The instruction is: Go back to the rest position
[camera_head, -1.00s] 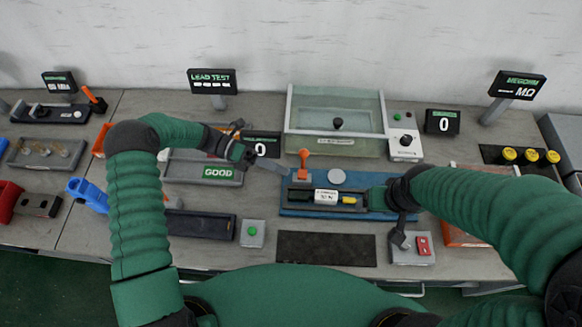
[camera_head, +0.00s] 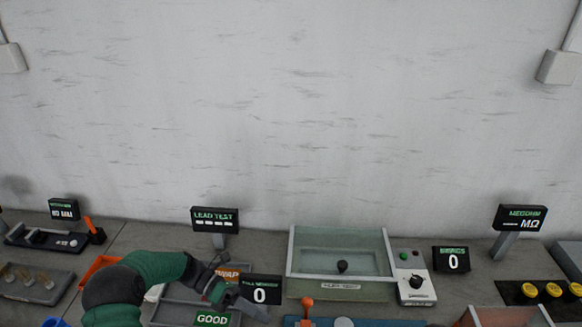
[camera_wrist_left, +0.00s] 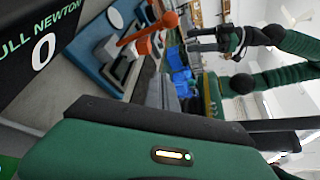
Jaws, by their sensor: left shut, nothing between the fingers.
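My left arm comes up from the lower left in the head view. In the left wrist view, the green and dark body of this gripper fills the lower part, close to the display (camera_wrist_left: 42,45). My right arm is out of the head view. A green arm with a dark gripper (camera_wrist_left: 195,39) shows small in the wrist view; its jaw opening is unclear.
A clear-walled box (camera_head: 340,262) stands mid-table beside a control box (camera_head: 414,284). The lead test display (camera_head: 215,219) and megohm display (camera_head: 520,218) stand on posts. A blue fixture (camera_wrist_left: 105,45) with an orange lever (camera_wrist_left: 148,27) lies near the left gripper.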

